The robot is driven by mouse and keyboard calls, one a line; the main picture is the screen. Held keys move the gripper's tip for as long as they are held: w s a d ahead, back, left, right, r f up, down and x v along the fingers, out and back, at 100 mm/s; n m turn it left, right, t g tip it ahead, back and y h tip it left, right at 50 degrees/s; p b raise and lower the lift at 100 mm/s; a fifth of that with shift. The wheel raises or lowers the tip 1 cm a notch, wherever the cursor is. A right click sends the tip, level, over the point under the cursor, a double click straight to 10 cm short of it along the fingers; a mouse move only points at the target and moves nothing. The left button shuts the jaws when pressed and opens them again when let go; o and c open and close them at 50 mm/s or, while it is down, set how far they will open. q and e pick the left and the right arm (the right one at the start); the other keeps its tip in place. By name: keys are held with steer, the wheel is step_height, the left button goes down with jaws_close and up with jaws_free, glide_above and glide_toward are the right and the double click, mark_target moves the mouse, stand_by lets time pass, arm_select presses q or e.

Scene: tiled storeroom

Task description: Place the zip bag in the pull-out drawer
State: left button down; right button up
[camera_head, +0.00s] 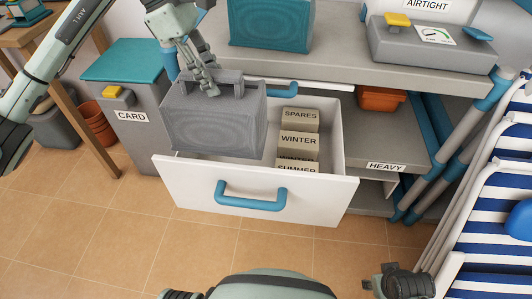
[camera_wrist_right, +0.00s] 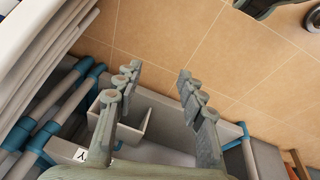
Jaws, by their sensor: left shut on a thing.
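The grey zip bag (camera_head: 212,122), box-shaped with a handle on top, is in the head view. My left gripper (camera_head: 211,90) is shut on its handle from above. The bag is upright over the left part of the white pull-out drawer (camera_head: 330,195), which stands open. The bag hides that part of the drawer, and I cannot tell if its base touches the drawer floor. In the right wrist view my right gripper (camera_wrist_right: 155,105) is open and empty, its fingers wide apart, with the drawer (camera_wrist_right: 137,118) beyond them.
Several labelled boxes (camera_head: 299,142) fill the drawer's right part. A blue handle (camera_head: 250,202) juts from its front. The grey counter (camera_head: 350,72) overhangs behind. A grey CARD bin (camera_head: 130,130) stands left, a striped deck chair (camera_head: 490,200) right. The tiled floor (camera_head: 120,240) in front is clear.

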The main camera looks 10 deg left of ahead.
arm_select(q)
steer(key=shift+w+f+b, duration=0.15)
steer(key=shift+f, duration=0.65)
steer(key=shift+w+f+b, duration=0.15)
steer(key=shift+f, duration=0.6)
arm_select(e)
steer(key=shift+w+r, duration=0.25)
steer(key=shift+r, duration=0.35)
steer(key=shift+w+r, duration=0.2)
steer(key=shift+r, duration=0.4)
arm_select(q)
step_height(320, 180, down, 14)
steer(key=shift+f+p, duration=0.25)
steer(key=shift+p, duration=0.2)
step_height(320, 180, down, 3)
steer(key=shift+f, duration=0.2)
arm_select(e)
step_height(320, 180, down, 3)
steer(key=shift+s+r, duration=0.15)
steer(key=shift+r, duration=0.05)
arm_select(q)
steer(key=shift+f, duration=0.1)
steer(key=c, duration=1.2)
jaws_free()
arm_select(e)
steer(key=shift+w+r, duration=0.25)
steer(key=shift+r, duration=0.25)
